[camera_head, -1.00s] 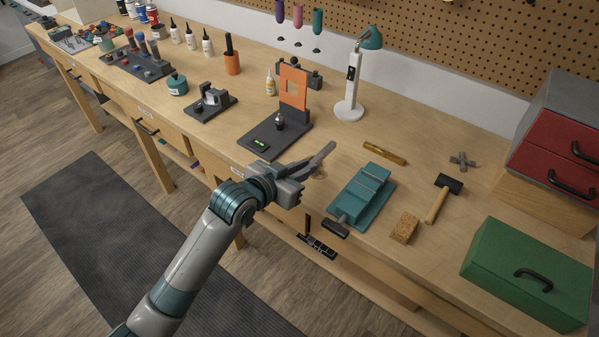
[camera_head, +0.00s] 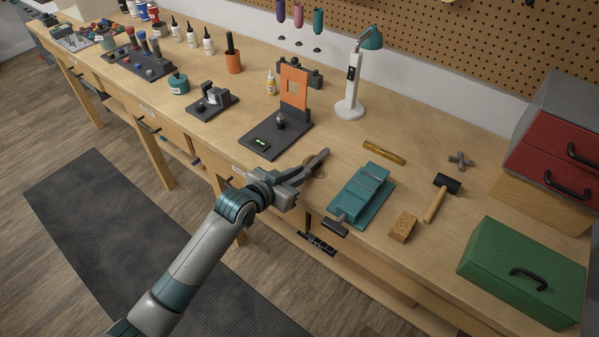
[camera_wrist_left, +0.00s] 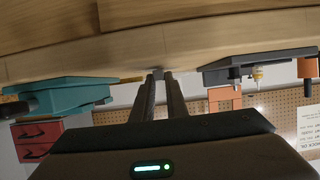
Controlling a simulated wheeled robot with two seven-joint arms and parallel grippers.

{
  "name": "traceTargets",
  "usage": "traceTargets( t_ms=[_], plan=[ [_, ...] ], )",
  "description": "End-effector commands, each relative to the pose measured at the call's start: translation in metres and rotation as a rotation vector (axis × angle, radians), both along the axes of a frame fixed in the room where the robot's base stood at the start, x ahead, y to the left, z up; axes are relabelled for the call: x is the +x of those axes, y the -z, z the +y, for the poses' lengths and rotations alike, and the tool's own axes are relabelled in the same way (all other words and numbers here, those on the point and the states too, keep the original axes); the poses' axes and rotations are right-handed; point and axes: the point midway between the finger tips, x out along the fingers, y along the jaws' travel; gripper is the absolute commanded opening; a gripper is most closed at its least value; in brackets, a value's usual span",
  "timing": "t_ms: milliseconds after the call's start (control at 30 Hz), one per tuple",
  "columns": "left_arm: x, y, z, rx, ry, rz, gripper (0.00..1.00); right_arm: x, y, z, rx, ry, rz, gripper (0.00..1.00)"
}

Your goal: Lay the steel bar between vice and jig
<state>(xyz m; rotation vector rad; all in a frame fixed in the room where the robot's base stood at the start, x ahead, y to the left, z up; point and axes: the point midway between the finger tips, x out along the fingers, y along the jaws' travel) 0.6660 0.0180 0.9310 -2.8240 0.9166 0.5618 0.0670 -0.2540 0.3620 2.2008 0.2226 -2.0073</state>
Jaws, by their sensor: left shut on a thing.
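The teal vice (camera_head: 362,193) stands near the bench's front edge; it shows at the left of the left wrist view (camera_wrist_left: 75,95). The jig, a dark plate (camera_head: 262,137) with an orange upright (camera_head: 293,84), stands to its left; its dark base shows at the right of the wrist view (camera_wrist_left: 262,66). My left gripper (camera_head: 318,162) is over the bench between vice and jig. It is shut on a small grey piece, apparently the steel bar (camera_wrist_left: 158,74), seen at the fingertips. Most of the bar is hidden, and its contact with the bench cannot be told. My right gripper is out of view.
A brass-coloured level (camera_head: 384,153) lies behind the vice. A hammer (camera_head: 437,203), a sponge-like block (camera_head: 403,227) and a green box (camera_head: 520,270) are to the right. A white lamp (camera_head: 350,95) stands at the back. A round brownish thing is partly hidden by my gripper.

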Motion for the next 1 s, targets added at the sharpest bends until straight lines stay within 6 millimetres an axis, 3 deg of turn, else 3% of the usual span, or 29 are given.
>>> traceTargets(
  t_ms=[400, 433, 500, 1000],
  plan=[
    [0.0001, 0.0056, -0.0003, 0.0, 0.0, -0.002, 0.0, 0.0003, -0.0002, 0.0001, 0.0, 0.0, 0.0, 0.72],
    [0.0, 0.0062, -0.0002, 0.0, 0.0, -0.001, 0.15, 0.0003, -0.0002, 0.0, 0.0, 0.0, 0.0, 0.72],
    [0.0, 0.0057, -0.0002, 0.0, 0.0, -0.001, 0.31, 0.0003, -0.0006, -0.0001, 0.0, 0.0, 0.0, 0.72],
    [-0.0037, 0.0027, 0.0028, 0.0, 0.0, -0.001, 0.31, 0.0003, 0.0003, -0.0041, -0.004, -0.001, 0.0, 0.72]
  ],
)
